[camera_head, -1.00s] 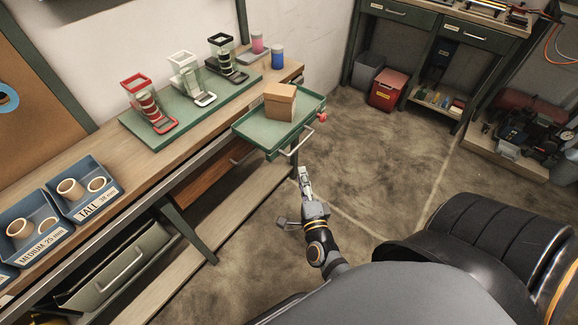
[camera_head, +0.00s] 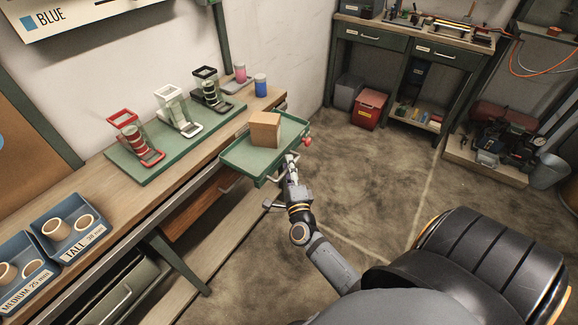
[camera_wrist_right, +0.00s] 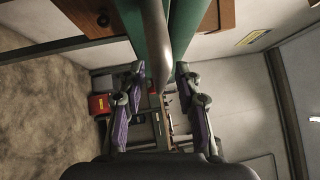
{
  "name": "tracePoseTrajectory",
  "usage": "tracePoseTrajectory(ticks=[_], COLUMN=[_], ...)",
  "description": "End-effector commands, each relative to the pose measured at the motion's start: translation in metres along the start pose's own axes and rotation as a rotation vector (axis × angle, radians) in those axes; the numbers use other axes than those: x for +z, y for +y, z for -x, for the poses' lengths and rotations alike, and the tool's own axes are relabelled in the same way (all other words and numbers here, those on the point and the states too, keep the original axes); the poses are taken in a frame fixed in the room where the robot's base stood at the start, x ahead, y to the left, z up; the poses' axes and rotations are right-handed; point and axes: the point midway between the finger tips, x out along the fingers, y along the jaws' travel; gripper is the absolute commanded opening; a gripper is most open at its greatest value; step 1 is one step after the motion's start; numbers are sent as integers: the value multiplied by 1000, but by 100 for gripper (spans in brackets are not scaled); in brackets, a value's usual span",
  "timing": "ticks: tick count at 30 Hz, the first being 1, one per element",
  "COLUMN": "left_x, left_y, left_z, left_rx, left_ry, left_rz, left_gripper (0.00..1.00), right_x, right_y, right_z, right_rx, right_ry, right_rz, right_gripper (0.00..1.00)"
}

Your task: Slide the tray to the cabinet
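The green tray (camera_head: 243,158) sticks out from the right end of the wooden workbench, with a brown cardboard box (camera_head: 265,129) on it. A pale bar handle runs along the tray's near side, and a red knob (camera_head: 307,141) is at its right corner. My right gripper (camera_head: 291,160) is at this handle. In the right wrist view its two purple-padded fingers (camera_wrist_right: 157,98) are apart, with the grey handle bar (camera_wrist_right: 156,45) between them and green tray surfaces behind; I see no firm contact. My left gripper is not in view.
A dark green drawer bench (camera_head: 400,45) stands at the back right, with a red bin (camera_head: 369,108) beneath it. A green board (camera_head: 150,165) with several dispensers lies on the workbench. Blue bins (camera_head: 68,228) with rolls are at left. The concrete floor right of the tray is clear.

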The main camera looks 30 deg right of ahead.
Motion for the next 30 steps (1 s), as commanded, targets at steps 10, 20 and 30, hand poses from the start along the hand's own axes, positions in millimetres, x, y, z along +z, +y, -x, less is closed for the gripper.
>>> tracePoseTrajectory(ticks=[10, 20, 30], left_x=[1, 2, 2], left_y=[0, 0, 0], left_z=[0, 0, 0], left_rx=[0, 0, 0], left_ry=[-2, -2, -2], left_rz=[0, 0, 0], left_gripper=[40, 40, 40], right_x=[0, 0, 1], right_y=[1, 1, 1], right_z=[0, 0, 1], right_rx=[1, 1, 2], right_ry=[0, 0, 0], right_rz=[0, 0, 0], right_gripper=[17, 0, 0])
